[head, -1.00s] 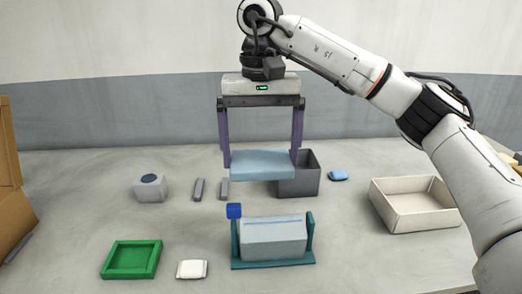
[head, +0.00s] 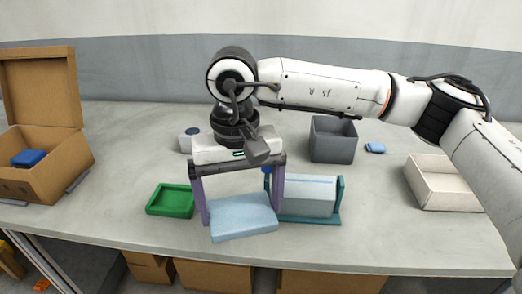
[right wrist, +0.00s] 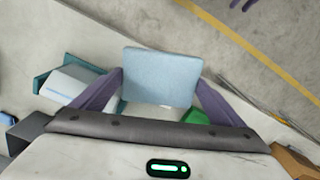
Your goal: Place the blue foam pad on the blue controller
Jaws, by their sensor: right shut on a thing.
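My right gripper (head: 241,208) is shut on the light blue foam pad (head: 243,217), with one purple finger at each side of it. The pad is held tilted above the table's front edge. It also shows in the right wrist view (right wrist: 162,77). A dark blue block-like thing (head: 29,158) lies in the open cardboard box at the far left; it may be the blue controller, but I cannot tell for sure. A small purple piece (right wrist: 243,4) at the top of the right wrist view may be my left gripper's fingertips, mostly cut off.
A green tray (head: 171,201) lies left of the pad. A grey block in a teal stand (head: 322,217) is close on its right. The cardboard box (head: 62,179), a grey bin (head: 333,142), a small blue item (head: 375,148) and a cream tray (head: 455,198) stand around.

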